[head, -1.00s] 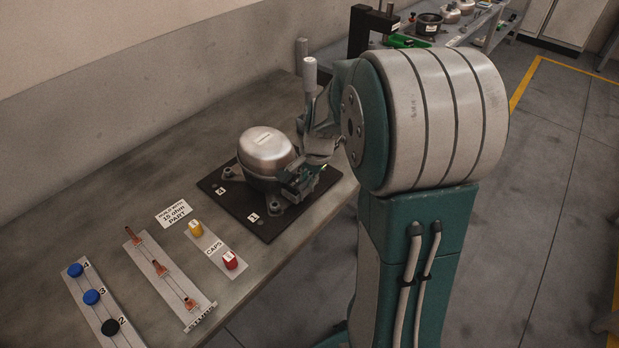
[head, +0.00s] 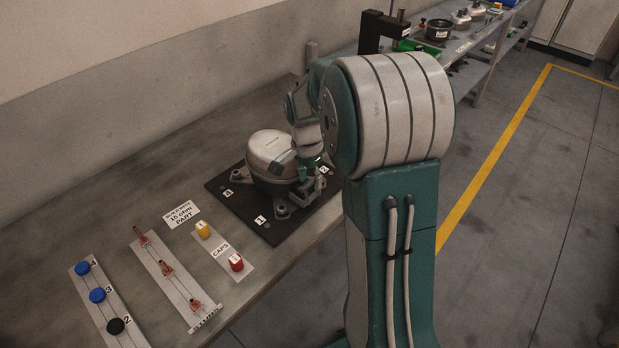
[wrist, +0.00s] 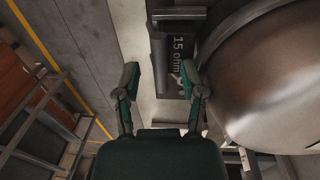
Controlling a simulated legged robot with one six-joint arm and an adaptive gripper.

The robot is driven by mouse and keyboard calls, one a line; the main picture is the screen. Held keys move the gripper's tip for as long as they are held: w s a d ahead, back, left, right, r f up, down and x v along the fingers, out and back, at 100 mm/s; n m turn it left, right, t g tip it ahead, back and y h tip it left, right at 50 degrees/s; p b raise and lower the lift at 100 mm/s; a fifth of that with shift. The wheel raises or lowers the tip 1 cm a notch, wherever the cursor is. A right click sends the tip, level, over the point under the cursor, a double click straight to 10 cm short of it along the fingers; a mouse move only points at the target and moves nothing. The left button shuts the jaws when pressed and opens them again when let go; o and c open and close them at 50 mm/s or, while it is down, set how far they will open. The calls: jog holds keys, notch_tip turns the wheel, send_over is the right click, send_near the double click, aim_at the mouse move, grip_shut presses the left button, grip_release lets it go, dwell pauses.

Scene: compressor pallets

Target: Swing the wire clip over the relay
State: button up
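The silver domed compressor (head: 268,148) stands on a black base plate (head: 262,222) on the bench; its dome (wrist: 275,75) fills the right of the wrist view. A dark block marked "15 ohm" (wrist: 172,72), apparently the relay, sits against the compressor's side, ahead of my fingers. A grey bar (wrist: 178,14) crosses its far end; I cannot tell whether it is the wire clip. My gripper (wrist: 160,78) is open, its fingers apart with nothing clearly held. In the head view my gripper (head: 312,182) is at the compressor's right side, partly hidden by my arm.
A card reading "15 ohm PART" (head: 181,214) lies on the bench. Nearby are a CAPS strip (head: 221,252) with yellow and red caps, a strip of copper-coloured parts (head: 172,290) and a strip of blue and black discs (head: 88,305). Floor is open at right.

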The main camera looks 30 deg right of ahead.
jog(key=shift+r, duration=0.15)
notch_tip(320, 180, up, 12)
jog(key=w, duration=0.1)
jog(key=shift+a+f, duration=0.2)
dwell(0.5)
